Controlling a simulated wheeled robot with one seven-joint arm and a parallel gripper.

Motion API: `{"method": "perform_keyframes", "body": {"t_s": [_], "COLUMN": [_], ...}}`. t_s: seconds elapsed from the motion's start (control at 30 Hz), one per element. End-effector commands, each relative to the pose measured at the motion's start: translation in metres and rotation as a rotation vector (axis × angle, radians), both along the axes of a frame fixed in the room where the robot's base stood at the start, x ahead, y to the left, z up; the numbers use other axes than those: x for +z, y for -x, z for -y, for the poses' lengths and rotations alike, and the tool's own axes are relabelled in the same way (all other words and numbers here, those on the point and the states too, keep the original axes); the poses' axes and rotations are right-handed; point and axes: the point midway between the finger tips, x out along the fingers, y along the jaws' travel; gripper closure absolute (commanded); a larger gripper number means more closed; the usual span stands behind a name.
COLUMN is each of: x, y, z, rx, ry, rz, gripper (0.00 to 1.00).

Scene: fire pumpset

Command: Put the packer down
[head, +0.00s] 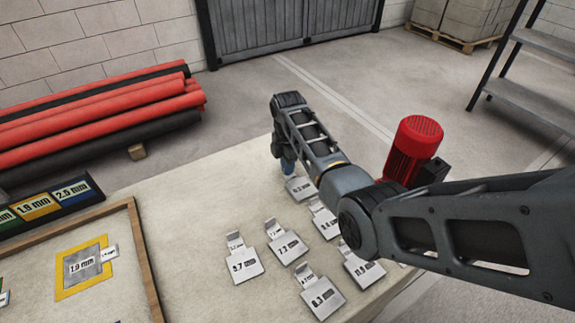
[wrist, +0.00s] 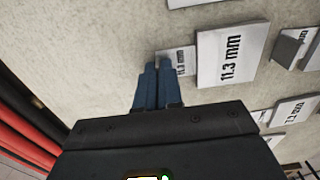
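The packer is a flat grey metal plate marked 11.3 mm (wrist: 232,55), with a small labelled tab (wrist: 180,58) on its left side in the wrist view. My gripper (wrist: 158,68) has two blue fingers close together at the tab's outer end, and they look shut on it. In the head view my gripper (head: 288,165) points down at the far part of the pale table, with the packer (head: 300,188) just beside it. The fingertips are partly hidden there. I cannot tell whether the plate touches the table.
Several similar packers, such as the 5.7 mm one (head: 244,264) and the 8.3 mm one (head: 322,297), lie close by on the table (head: 190,200). A wood-edged tray (head: 140,250) is at left. A red motor (head: 412,150) stands at right. Bare tabletop lies between tray and packers.

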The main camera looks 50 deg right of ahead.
Motion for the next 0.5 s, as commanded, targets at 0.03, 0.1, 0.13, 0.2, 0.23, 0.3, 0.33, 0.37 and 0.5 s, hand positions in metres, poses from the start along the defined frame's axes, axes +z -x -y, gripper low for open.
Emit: {"method": "perform_keyframes", "body": {"t_s": [0.03,0.1,0.13,0.2,0.23,0.3,0.33,0.37,0.5], "x": [0.0003,0.0003,0.0003,0.0004,0.0004,0.0004,0.0004,0.0004,0.0022], "y": [-0.0001,0.0,0.0,0.0,0.0,0.0,0.0,0.0,-0.0001], "z": [0.0001,0.0001,0.0001,0.0001,0.0001,0.0001,0.0001,0.0001,0.0], "rx": [0.0,0.0,0.0,0.0,0.0,0.0,0.0,0.0,0.0], "ry": [0.0,0.0,0.0,0.0,0.0,0.0,0.0,0.0,0.0], "rz": [0.0,0.0,0.0,0.0,0.0,0.0,0.0,0.0,0.0], "gripper": [0.9,0.83,0.8,0.73,0.7,0.7,0.7,0.7,0.7]}}
